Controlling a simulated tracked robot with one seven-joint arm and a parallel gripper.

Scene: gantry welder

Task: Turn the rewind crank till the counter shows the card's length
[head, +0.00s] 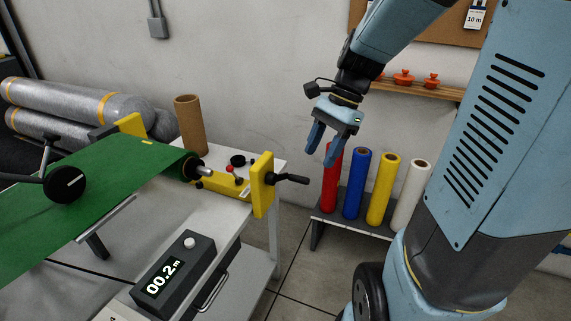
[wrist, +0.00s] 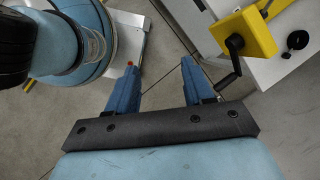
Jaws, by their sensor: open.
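The rewind crank (head: 288,178) is a black handle on the outer side of a yellow end bracket (head: 262,186). It also shows in the wrist view (wrist: 232,62), right of my fingers. The counter (head: 172,272) is a dark box with a white knob, and its display reads 00.2 m. A card (head: 475,17) on the board at the top right reads 10 m. Green material (head: 90,205) runs over the table to the roller (head: 198,168) at the bracket. My gripper (head: 321,158) is open and empty, above and to the right of the crank, apart from it.
Red, blue, yellow (head: 383,190) and white rolls stand on a low rack (head: 345,222) behind my gripper. A brown tube (head: 189,124) stands at the table's back. A shelf (head: 425,88) with orange items hangs on the wall. Grey floor lies open between table and rack.

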